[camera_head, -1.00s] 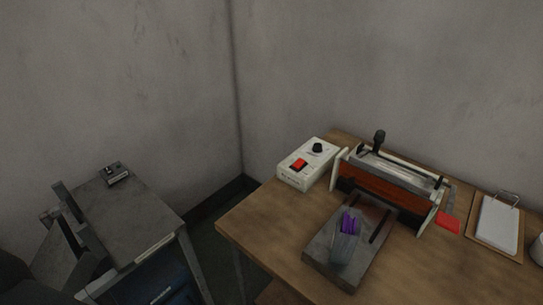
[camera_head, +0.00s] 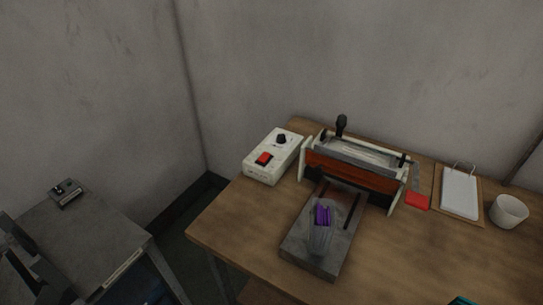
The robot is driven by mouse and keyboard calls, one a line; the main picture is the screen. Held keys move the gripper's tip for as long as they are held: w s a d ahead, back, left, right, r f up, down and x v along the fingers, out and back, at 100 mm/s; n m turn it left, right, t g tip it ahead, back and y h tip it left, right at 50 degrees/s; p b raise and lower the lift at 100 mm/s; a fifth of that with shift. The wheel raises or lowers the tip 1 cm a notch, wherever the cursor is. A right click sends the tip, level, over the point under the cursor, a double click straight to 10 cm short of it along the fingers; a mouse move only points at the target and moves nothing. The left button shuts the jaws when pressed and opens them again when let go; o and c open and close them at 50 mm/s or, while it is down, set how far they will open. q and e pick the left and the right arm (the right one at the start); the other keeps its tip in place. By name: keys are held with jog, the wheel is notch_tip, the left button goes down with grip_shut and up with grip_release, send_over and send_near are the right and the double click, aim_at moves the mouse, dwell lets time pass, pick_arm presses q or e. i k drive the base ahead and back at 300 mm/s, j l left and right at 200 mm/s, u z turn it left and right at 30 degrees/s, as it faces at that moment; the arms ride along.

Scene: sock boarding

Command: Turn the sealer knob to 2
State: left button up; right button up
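The sealer's control box (camera_head: 272,158) is white and stands at the left back of the wooden table. Its black knob (camera_head: 281,139) is on top toward the back, and a red switch (camera_head: 264,158) is nearer the front. The knob's setting is too small to read. The sealer (camera_head: 350,175), with a red-brown front and a black lever handle, stands just right of the box.
A grey plate (camera_head: 309,257) in front of the sealer bears a clear bag with something purple (camera_head: 322,215). A red item (camera_head: 416,201), a clipboard (camera_head: 460,193) and a white cup (camera_head: 509,211) are to the right.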

aim_at(281, 139)
jog(key=k+j+z, duration=0.15)
jog(key=z, duration=0.35)
jog(key=k+j+z, duration=0.15)
jog(key=j+z, duration=0.15)
jog(key=z, duration=0.15)
jog(key=k+j+z, duration=0.15)
jog(key=z, duration=0.35)
jog(key=k, duration=0.05)
